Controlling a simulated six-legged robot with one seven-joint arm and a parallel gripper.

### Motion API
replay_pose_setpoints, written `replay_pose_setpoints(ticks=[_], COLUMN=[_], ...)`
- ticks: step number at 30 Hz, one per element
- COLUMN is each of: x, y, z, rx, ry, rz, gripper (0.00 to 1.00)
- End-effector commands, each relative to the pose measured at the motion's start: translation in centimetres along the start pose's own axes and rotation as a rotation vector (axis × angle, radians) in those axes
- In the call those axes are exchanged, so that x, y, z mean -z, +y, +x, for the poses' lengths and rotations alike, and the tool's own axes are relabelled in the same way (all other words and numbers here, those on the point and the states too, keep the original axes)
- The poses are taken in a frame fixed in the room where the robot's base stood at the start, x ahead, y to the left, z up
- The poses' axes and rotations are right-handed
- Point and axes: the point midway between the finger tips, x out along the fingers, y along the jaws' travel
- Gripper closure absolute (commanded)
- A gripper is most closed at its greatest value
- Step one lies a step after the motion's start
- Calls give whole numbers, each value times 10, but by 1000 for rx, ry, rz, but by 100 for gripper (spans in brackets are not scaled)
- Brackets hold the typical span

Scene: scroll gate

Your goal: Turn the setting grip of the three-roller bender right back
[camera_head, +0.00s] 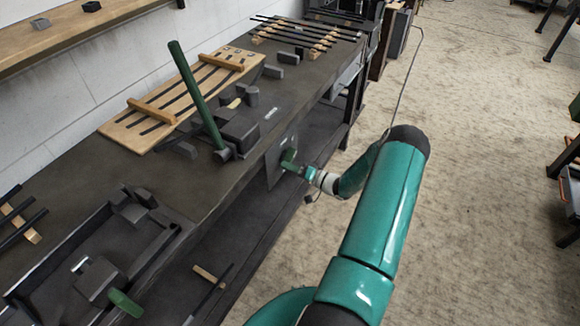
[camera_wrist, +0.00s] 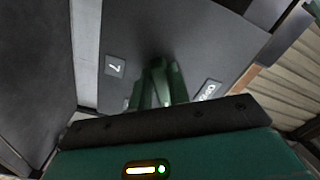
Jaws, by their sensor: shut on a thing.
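A dark plate (camera_head: 275,165) hangs on the front edge of the workbench, with a green setting grip (camera_head: 288,156) on its face. My gripper (camera_head: 299,168) reaches this grip from the right and is shut on it. In the wrist view the green grip (camera_wrist: 161,84) stands out from the grey plate (camera_wrist: 190,45), and it and the fingers are hard to tell apart there. The grip's exact turn angle is unclear.
A long green lever (camera_head: 198,98) leans up from dark machine blocks (camera_head: 238,128) on the bench. A wooden board with dark rods (camera_head: 180,100) lies behind. A dark tray (camera_head: 60,262) with another green grip (camera_head: 125,303) is front left. The floor at right (camera_head: 480,150) is mostly clear.

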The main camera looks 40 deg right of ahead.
Motion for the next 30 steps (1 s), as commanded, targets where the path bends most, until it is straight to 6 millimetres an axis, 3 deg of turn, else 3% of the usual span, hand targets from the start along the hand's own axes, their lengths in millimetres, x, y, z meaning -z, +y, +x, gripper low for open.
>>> replay_pose_setpoints(ticks=[18,30], x=[6,11], y=[15,19], z=[0,0], rx=[-3,-1], ry=[2,2], rz=[-583,-866], gripper=[100,100])
